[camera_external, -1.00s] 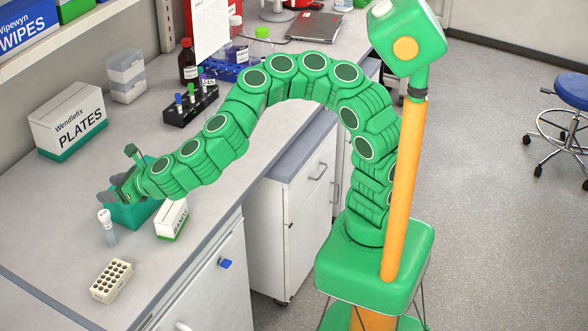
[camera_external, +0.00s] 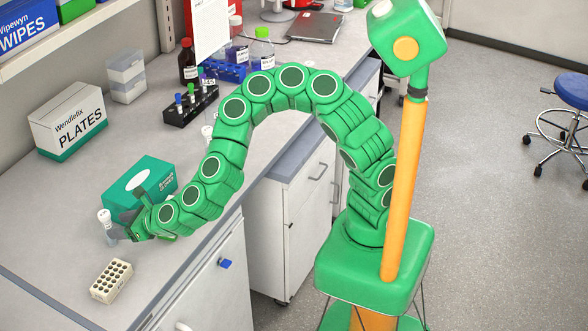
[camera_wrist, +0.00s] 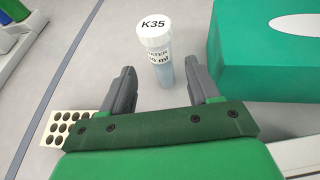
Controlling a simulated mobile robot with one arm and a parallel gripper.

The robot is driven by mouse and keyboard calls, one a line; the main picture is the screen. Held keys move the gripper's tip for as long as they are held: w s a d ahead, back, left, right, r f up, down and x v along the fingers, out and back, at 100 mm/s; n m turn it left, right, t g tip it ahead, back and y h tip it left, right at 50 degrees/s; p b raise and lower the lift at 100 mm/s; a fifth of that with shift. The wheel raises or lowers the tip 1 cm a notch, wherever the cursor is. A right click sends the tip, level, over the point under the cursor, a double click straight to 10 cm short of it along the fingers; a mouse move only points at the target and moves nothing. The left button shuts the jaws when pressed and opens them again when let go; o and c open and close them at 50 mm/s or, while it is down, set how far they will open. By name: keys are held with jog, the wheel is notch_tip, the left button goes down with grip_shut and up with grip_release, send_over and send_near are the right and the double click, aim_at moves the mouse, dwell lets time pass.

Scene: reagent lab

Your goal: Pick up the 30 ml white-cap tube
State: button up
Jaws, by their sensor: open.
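The white-cap tube (camera_external: 106,223) stands upright on the bench. In the wrist view its white cap, marked K35, and clear body with a label (camera_wrist: 159,52) show just ahead of my fingers, between their lines. The label's volume number is partly unreadable. My gripper (camera_wrist: 163,84) is open and empty, its two grey fingers apart on either side of the tube's lower part. In the external view my gripper (camera_external: 122,233) is low over the bench beside the tube; whether it touches the tube I cannot tell.
A green glove box (camera_external: 150,178) stands close behind my gripper, right of the tube in the wrist view. A cream tube rack (camera_external: 111,280) sits nearer the bench's front edge. A white PLATES box (camera_external: 72,122) and a black rack (camera_external: 190,106) stand farther back.

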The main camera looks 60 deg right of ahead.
aim_at(103, 225)
jog(key=shift+r+x, duration=0.1)
jog(key=shift+x, duration=1.5)
jog(key=shift+r+x, duration=0.15)
jog(key=shift+x, duration=1.45)
jog(key=shift+w+f, duration=0.25)
jog(key=shift+w, duration=0.3)
jog(key=shift+c, duration=0.2)
jog(key=c, duration=1)
jog(key=shift+r, duration=0.1)
